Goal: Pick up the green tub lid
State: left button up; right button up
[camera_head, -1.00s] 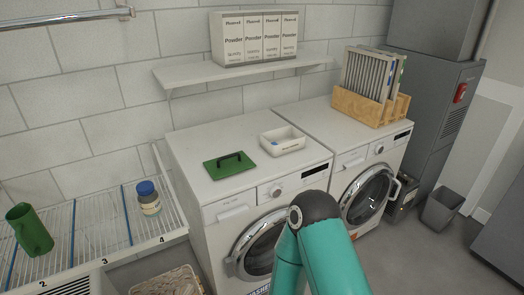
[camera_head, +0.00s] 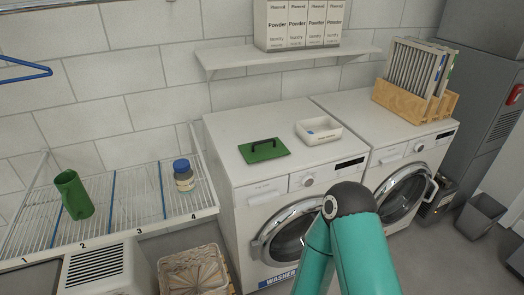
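The green tub lid (camera_head: 264,151) is a flat green plate with a black bar handle on top. It lies flat on the left part of the white washer's top (camera_head: 226,128), near its front edge. One of my arms, with teal links and a dark joint, shows at the bottom right of centre, in front of the washer. Its gripper is out of the picture, and my other gripper does not show either. Nothing touches the lid.
A white tray (camera_head: 319,139) stands right of the lid. A shelf (camera_head: 290,56) with powder boxes (camera_head: 302,24) hangs above. A wooden rack of panels (camera_head: 414,101) stands on the right machine. A wire rack (camera_head: 135,204) at left holds a green cylinder (camera_head: 74,194) and a blue-capped jar (camera_head: 184,175).

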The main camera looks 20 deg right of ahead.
aim_at(257, 152)
jog(key=z, duration=0.15)
jog(key=i, duration=0.2)
jog(key=u, duration=2.8)
jog(key=k, duration=1.5)
jog(key=u, duration=0.55)
jog(key=i, duration=0.1)
jog(key=z, duration=2.45)
jog(key=i, duration=0.9)
